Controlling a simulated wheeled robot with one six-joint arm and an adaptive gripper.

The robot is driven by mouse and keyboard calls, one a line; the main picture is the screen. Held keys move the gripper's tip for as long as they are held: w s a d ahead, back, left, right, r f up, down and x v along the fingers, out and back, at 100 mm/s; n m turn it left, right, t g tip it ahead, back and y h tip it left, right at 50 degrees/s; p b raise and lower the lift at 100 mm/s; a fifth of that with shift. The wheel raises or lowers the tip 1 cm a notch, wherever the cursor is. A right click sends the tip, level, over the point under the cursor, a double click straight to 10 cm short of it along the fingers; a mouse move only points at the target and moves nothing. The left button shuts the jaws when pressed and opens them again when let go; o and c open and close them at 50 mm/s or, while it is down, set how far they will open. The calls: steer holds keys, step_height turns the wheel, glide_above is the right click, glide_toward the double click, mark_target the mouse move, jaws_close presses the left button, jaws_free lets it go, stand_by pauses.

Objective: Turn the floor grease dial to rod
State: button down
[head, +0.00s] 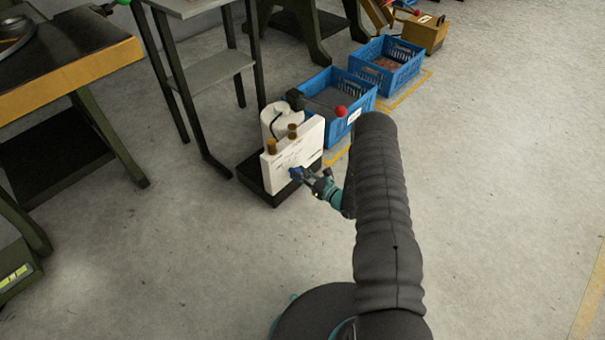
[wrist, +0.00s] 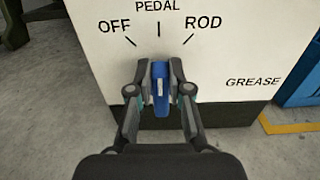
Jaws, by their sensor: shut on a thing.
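The grease dial is a blue knob (wrist: 161,105) with a white mark, on a white panel (wrist: 240,55) lettered GREASE. In the wrist view the labels OFF, PEDAL and ROD fan out above it from left to right. The knob stands about upright, towards the PEDAL tick. My gripper (wrist: 161,82) is shut on the knob, one finger on each side, hiding its edges. In the head view the white panel (head: 310,143) stands low on a black base on the floor, and my gripper (head: 299,175) reaches its front from the right.
Blue crates (head: 330,100) (head: 388,65) stand behind the panel, inside yellow floor lines. A red ball-shaped knob (head: 341,112) shows near the crate. A grey table (head: 210,72) stands behind to the left, and a yellow-edged bench (head: 75,75) at far left. The floor at right is clear.

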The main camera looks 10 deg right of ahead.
steer(key=shift+w+d+f+m+b, duration=0.1)
steer(key=shift+w+d+m+b, duration=0.1)
steer(key=shift+m+b, duration=0.85)
steer(key=shift+w+d+f+m+b, duration=0.15)
steer(key=shift+d+m+b, duration=0.2)
steer(key=shift+m, duration=1.2)
steer(key=shift+w+d+f+m+b, duration=0.1)
steer(key=shift+w+m+b, duration=0.1)
steer(key=shift+m+b, duration=0.85)
steer(key=shift+r+m, duration=0.1)
steer(key=shift+m, duration=0.25)
steer(key=c, duration=1.1)
jaws_free()
steer(key=v, duration=1.2)
